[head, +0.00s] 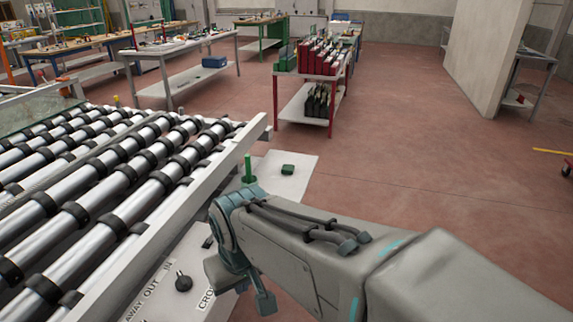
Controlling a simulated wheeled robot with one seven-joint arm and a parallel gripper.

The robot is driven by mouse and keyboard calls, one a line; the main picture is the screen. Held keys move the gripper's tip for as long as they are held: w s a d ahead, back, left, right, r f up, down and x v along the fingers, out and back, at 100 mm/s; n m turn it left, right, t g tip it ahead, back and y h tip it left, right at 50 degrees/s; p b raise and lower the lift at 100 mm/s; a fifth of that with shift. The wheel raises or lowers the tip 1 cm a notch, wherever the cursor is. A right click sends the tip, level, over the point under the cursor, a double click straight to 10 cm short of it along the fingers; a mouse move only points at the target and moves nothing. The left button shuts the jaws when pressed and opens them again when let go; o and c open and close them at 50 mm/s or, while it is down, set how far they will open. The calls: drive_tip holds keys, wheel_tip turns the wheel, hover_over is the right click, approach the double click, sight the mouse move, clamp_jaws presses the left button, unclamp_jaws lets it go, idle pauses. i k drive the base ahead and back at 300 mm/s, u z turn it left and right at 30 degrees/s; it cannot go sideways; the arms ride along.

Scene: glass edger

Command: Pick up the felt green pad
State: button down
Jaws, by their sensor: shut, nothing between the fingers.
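A small dark green pad (288,169) lies flat on the pale ledge (298,184) beside the roller conveyor, near the ledge's far right part. My gripper (243,288) hangs at the end of my arm, nearer to me than the pad and lower left of it in the head view. It is shut and empty, apart from the pad. My wrist hides part of the ledge between them.
A green upright post (248,168) stands on the ledge just left of the pad. The roller conveyor (110,185) and its raised side rail run along the left. A black knob (183,281) sticks up from the labelled panel. Open floor lies to the right.

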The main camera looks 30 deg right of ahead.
sight(286, 170)
drive_tip(key=z, duration=1)
drive_tip(key=k, duration=0.55)
drive_tip(key=z, duration=0.9)
drive_tip(key=i, duration=2.6)
drive_tip(key=u, duration=1.35)
drive_tip(key=i, duration=0.45)
drive_tip(key=u, duration=0.2)
